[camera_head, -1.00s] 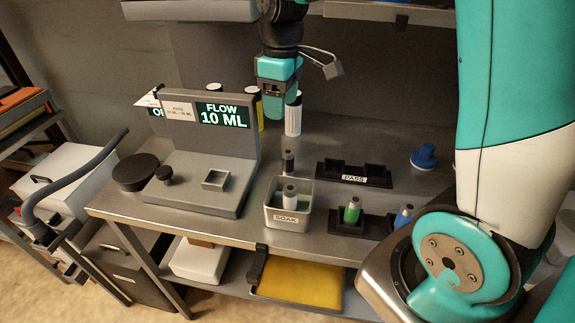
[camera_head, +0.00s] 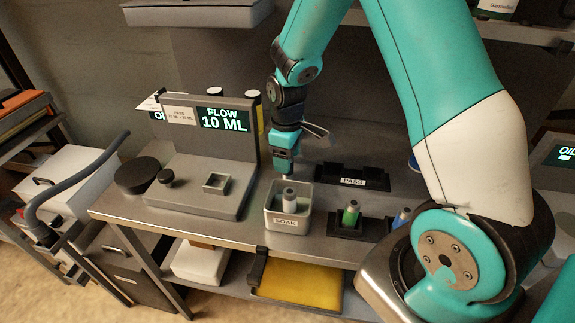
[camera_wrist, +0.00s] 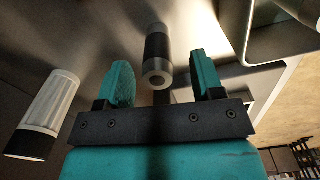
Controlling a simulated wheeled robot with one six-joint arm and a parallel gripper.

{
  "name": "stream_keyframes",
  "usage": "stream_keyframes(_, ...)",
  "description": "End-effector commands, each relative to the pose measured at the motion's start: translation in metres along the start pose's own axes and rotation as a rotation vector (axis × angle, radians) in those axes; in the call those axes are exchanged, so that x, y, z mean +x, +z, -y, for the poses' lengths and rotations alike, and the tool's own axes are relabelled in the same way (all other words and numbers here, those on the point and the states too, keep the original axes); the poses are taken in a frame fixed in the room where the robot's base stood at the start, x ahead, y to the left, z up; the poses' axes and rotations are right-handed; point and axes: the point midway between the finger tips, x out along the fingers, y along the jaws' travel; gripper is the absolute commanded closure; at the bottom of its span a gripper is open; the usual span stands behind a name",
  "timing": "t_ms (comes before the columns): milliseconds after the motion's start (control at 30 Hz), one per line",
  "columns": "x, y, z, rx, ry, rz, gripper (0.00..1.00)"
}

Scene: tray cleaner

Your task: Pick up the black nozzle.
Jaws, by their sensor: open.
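The black nozzle (camera_wrist: 157,48) stands on the bench in the wrist view, a dark cylinder with pale grey ends. It shows between the two teal fingers of my gripper (camera_wrist: 161,65), with a gap on each side. My gripper is open and holds nothing. In the head view my gripper (camera_head: 284,171) points down just behind the grey SOAK bin (camera_head: 287,224) and hides the nozzle.
A nozzle (camera_head: 289,197) stands in the SOAK bin. A green nozzle (camera_head: 350,213) and a blue nozzle (camera_head: 402,216) stand to its right. The PASS rack (camera_head: 352,182) is behind them. The flow station (camera_head: 195,197) is at left. A white bottle (camera_wrist: 50,105) is left of my gripper.

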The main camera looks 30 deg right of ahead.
Motion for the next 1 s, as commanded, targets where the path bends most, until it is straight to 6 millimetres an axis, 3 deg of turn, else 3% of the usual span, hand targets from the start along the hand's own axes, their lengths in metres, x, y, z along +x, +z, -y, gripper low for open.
stream_keyframes(200,0.027,0.002,-0.002,0.0,-0.001,0.001,0.39)
stream_keyframes(467,0.031,0.001,-0.002,0.0,0.0,-0.001,0.39)
stream_keyframes(700,0.03,0.001,-0.002,-0.001,0.0,0.0,0.92)
stream_keyframes(1000,0.029,0.001,-0.002,-0.001,0.001,-0.001,0.94)
